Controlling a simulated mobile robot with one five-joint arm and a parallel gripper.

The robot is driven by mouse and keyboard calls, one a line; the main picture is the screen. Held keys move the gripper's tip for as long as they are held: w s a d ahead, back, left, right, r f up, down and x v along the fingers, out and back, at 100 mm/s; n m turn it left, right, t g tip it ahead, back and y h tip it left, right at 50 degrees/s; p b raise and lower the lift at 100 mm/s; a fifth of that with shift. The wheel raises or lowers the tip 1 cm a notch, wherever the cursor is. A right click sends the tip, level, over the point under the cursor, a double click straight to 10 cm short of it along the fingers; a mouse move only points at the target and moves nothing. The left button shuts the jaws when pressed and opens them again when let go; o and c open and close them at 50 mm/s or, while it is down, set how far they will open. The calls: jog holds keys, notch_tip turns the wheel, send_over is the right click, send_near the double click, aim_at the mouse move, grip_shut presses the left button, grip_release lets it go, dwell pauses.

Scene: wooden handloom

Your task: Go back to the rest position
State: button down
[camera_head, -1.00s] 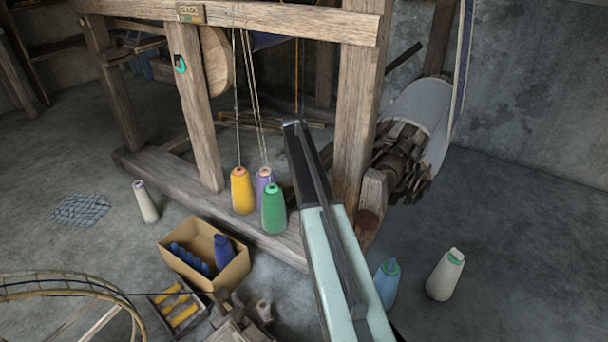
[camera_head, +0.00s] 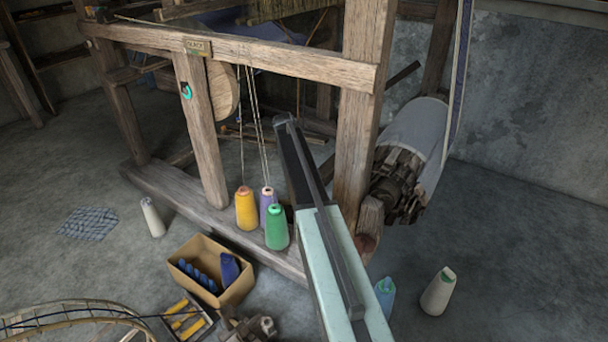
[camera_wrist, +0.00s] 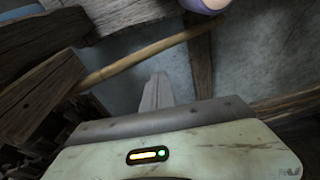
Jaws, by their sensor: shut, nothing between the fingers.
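My arm reaches up through the middle of the head view, in front of the wooden loom (camera_head: 360,110), with its dark end beside the right post. In the wrist view my gripper (camera_wrist: 157,90) shows as narrow grey fingers, closed together with nothing between them. In the head view a yellow cone (camera_head: 246,208), a purple cone (camera_head: 267,203) and a green cone (camera_head: 277,228) stand on the loom's lower beam, to the left of my arm. They are apart from the gripper in the picture.
A cardboard box (camera_head: 236,291) with blue spools stands on the floor at the lower left. A white cone (camera_head: 440,291) and a blue cone (camera_head: 385,296) stand to the right of my arm. A cloth roll (camera_head: 415,135) hangs behind. The floor at the far right is clear.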

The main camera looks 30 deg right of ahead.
jog(key=v, duration=0.1)
jog(key=p+v, duration=0.1)
jog(key=v, duration=0.1)
jog(key=shift+w+a+r+p, duration=0.15)
jog(key=shift+w+a+p, duration=0.05)
jog(key=shift+w+p, duration=0.1)
jog(key=s+a+r+n+p, duration=0.25)
jog(key=s+a, duration=0.25)
jog(key=a, duration=0.3)
jog(key=s+a+r+n+p, duration=0.1)
jog(key=s+a+r+p, duration=0.25)
jog(key=a, duration=0.55)
jog(key=s+a+n+y, duration=0.1)
jog(key=s+a+n, duration=0.2)
jog(key=s, duration=0.4)
jog(key=s+a+n+y+p, duration=0.1)
jog(key=s+a+n, duration=0.25)
jog(key=s, duration=0.45)
jog(key=s+a+n+y, duration=0.1)
jog(key=s+a+n, duration=0.15)
jog(key=s, duration=0.45)
notch_tip(320, 180, up, 39)
jog(key=a+p, duration=0.1)
jog(key=p, duration=3.7)
jog(key=shift+w, duration=0.5)
